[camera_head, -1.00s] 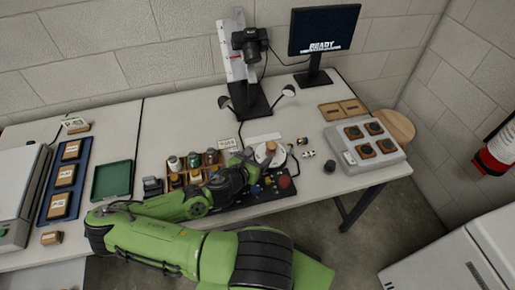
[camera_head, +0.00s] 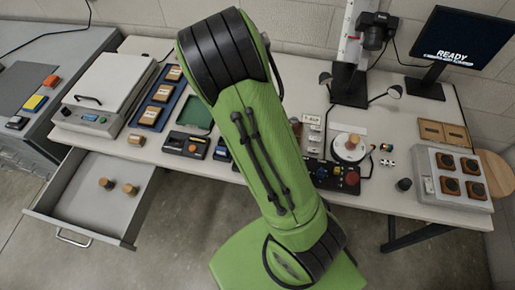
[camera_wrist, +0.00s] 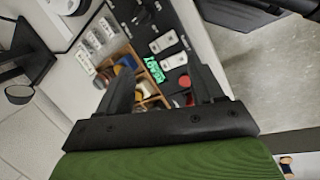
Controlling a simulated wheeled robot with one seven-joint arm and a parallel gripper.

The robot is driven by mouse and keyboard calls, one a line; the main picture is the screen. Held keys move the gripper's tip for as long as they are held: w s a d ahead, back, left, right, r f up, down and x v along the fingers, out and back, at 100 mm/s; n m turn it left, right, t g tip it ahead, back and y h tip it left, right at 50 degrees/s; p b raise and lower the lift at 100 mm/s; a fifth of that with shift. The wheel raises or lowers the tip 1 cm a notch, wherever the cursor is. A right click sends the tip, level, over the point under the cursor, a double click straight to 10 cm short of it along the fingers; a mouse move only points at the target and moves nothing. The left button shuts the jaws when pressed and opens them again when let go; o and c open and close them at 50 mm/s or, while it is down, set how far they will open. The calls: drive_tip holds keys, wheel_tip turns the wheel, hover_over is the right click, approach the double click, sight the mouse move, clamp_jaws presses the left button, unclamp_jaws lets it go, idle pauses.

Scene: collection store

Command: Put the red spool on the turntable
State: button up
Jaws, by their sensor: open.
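The turntable (camera_head: 340,155) is a white disc at the back of the table in the head view, right of my arm. A small brownish-orange spool-like piece (camera_head: 353,142) stands on it; I cannot tell whether this is the red spool. No clearly red spool shows elsewhere. My gripper (camera_wrist: 157,66) is open and empty in the wrist view, with a wooden compartment box (camera_wrist: 151,98) holding small pieces beyond its fingers. In the head view my arm hides the gripper and most of that box.
A camera stand (camera_head: 348,85) rises behind. A grey box (camera_head: 452,190) stands right. An open drawer (camera_head: 75,205) at left holds two brownish spools (camera_head: 106,184) (camera_head: 130,189).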

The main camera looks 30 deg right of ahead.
drive_tip(key=w+a+r+m+t+y, duration=0.1)
drive_tip(key=a+r+m+t+y, duration=0.15)
drive_tip(key=a+r, duration=0.5)
drive_tip(key=s+a+r+m+t, duration=0.1)
drive_tip(key=s+r, duration=0.3)
drive_tip(key=r, duration=0.4)
drive_tip(key=s+a+r+m+t+y, duration=0.1)
drive_tip(key=s+a+r, duration=0.3)
drive_tip(key=r, duration=0.4)
drive_tip(key=shift+s+a+r+t, duration=0.15)
drive_tip(key=shift+s+t, duration=0.35)
drive_tip(key=shift+t, duration=0.25)
drive_tip(key=shift+y, duration=0.25)
